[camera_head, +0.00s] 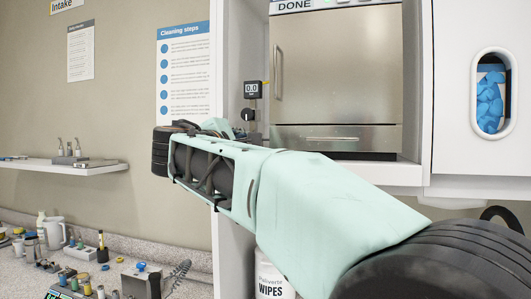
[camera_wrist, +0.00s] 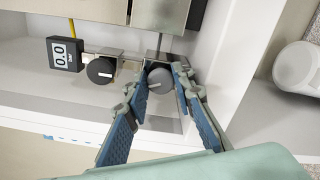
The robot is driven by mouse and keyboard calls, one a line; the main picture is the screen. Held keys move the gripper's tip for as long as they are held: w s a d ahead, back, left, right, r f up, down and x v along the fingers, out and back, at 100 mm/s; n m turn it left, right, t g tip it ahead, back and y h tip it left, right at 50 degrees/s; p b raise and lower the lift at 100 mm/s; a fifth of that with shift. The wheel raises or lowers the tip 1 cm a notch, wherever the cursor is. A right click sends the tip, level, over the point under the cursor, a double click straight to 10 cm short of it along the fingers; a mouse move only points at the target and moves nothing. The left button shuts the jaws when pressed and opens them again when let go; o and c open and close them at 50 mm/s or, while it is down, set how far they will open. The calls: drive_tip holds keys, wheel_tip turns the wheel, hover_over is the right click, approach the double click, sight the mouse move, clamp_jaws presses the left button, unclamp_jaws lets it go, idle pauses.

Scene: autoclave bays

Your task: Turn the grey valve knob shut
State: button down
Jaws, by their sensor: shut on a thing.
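The grey valve knob (camera_wrist: 160,79) is round, with a pale pointer line on its face, and sits below a thin vertical metal pipe in the wrist view. My gripper (camera_wrist: 160,72) has its two blue-padded fingers on either side of this knob, shut on it. A similar black knob (camera_wrist: 101,70) with a white line stands just to the left, outside the fingers. A small black gauge (camera_wrist: 63,53) left of that reads 0.0. In the head view the gauge (camera_head: 252,89) and the black knob (camera_head: 247,114) show above my arm, which hides the grey knob and my fingers.
The steel autoclave (camera_head: 338,70) stands right of the gauge in a white bay. The bay's side wall (camera_wrist: 225,65) is close to my right finger. A wipes tub (camera_head: 271,275) stands below my arm. A cluttered counter (camera_head: 190,262) lies at the lower left.

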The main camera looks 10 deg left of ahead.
drive_tip(key=shift+m, duration=0.4)
drive_tip(key=c, duration=1.7)
unclamp_jaws()
drive_tip(key=shift+o, duration=0.2)
drive_tip(key=shift+f, duration=0.1)
drive_tip(key=shift+s, duration=0.1)
drive_tip(key=shift+s+a+f, duration=0.1)
drive_tip(key=shift+s, duration=0.15)
drive_tip(key=s+a, duration=0.1)
drive_tip(key=s, duration=0.6)
drive_tip(key=shift+s+r, duration=0.2)
drive_tip(key=shift+r, duration=0.15)
